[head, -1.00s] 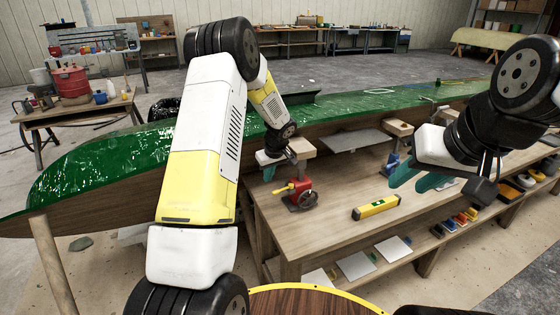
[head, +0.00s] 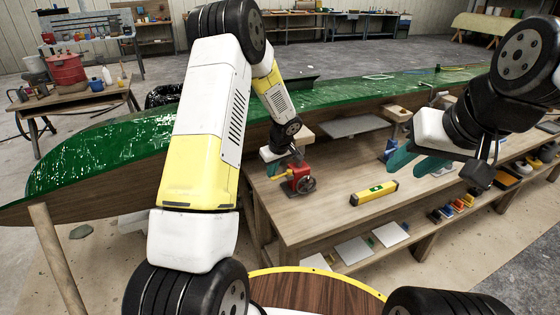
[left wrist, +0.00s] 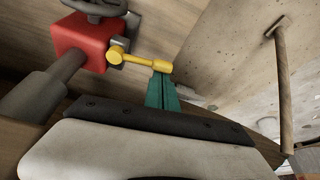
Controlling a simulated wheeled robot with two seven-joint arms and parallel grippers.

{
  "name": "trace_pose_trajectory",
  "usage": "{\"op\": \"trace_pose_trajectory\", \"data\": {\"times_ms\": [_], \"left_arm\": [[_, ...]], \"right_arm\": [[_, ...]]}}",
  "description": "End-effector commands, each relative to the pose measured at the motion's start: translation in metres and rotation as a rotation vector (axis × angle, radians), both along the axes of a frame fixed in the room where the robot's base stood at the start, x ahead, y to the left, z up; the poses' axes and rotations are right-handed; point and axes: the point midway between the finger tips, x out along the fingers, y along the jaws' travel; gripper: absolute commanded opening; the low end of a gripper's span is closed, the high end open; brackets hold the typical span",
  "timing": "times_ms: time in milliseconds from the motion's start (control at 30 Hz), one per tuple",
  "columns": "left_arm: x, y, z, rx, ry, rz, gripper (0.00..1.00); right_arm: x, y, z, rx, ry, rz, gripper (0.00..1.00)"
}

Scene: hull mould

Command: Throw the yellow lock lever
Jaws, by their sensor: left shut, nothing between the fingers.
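The yellow lock lever (left wrist: 140,60) sticks out from the side of a red clamp-like body (left wrist: 82,40) with a dark handwheel (left wrist: 98,8). In the head view the lever (head: 283,176) points left from the red body (head: 300,178), which stands at the bench's left end. My left gripper (head: 271,168) is beside the lever's free end. In the left wrist view its teal fingers (left wrist: 162,88) are closed together and empty, with their tips at the lever's knob; I cannot tell whether they touch. My right gripper (head: 413,158) has its teal fingers apart, above the bench, empty.
A yellow spirit level (head: 375,193) lies on the wooden bench (head: 335,215), right of the red body. A long green hull mould (head: 110,150) runs behind the bench. White sheets (head: 391,235) lie on the lower shelf. The bench top's front middle is clear.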

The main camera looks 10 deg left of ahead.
Motion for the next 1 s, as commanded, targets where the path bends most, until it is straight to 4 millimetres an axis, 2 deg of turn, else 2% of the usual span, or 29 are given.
{"op": "trace_pose_trajectory", "data": {"times_ms": [267, 1000], "left_arm": [[-0.008, -0.008, 0.0, 0.002, 0.0, 0.145, 0.0], [-0.031, -0.048, 0.0, 0.001, -0.001, 0.814, 0.0]], "right_arm": [[0.0, 0.0, 0.0, 0.0, 0.0, 0.0, 0.36], [0.0, 0.0, 0.0, 0.0, 0.0, 0.0, 0.36]]}}
